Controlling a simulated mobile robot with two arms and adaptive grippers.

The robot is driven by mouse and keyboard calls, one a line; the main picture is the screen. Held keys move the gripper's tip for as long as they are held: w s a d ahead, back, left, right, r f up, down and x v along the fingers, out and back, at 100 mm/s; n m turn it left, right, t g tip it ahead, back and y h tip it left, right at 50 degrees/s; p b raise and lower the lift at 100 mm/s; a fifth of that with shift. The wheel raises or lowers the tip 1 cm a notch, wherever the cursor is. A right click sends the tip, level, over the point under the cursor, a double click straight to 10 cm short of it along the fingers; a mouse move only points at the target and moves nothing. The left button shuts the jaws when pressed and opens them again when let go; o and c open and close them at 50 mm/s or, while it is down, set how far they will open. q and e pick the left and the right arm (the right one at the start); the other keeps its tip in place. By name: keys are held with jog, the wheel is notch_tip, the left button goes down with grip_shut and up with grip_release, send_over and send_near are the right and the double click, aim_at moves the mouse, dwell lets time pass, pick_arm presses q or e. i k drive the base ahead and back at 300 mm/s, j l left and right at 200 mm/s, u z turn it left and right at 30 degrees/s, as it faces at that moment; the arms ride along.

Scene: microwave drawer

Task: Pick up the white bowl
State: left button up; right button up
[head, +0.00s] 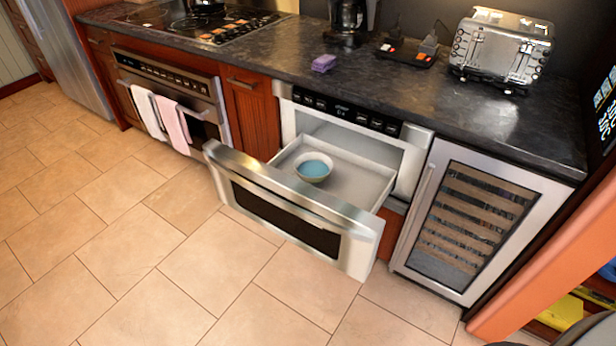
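The white bowl (313,167) sits upright inside the open microwave drawer (352,180), toward its front left. The bowl looks blue on the inside; I cannot tell whether that is its colour or something in it. The drawer is pulled out from under the counter, and its steel front panel (290,213) stands out over the floor. Neither of my grippers is in view.
The dark counter (420,85) above holds a toaster (501,47), a coffee maker (349,17) and a purple sponge (323,63). A wine cooler (468,222) stands right of the drawer, an oven (172,95) to the left. The tiled floor (130,250) in front is clear.

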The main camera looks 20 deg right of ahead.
aim_at(312, 167)
jog(key=i+z, duration=0.55)
jog(key=z, duration=0.2)
